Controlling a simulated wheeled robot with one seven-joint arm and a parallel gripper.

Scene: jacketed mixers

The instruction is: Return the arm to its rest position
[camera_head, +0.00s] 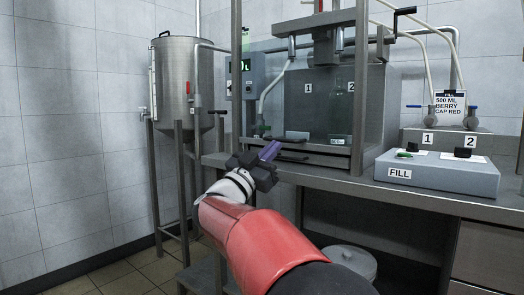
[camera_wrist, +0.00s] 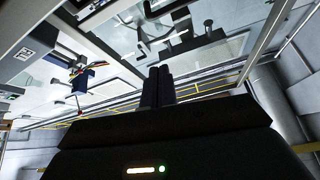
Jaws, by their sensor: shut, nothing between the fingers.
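My red and white arm reaches up from the bottom of the head view. My gripper (camera_head: 270,150) is at its end, in front of the lower left of the filling cabinet (camera_head: 318,105). In the wrist view the two fingers of my gripper (camera_wrist: 158,72) are pressed together, with nothing between them. I cannot tell from the head view how far the fingertips are from the cabinet's front edge.
A steel tank (camera_head: 182,75) on legs stands at the left. A grey FILL box (camera_head: 437,175) with two controls sits on the steel bench (camera_head: 430,203) at the right. A lidded round bin (camera_head: 349,261) is under the bench. The floor at lower left is open.

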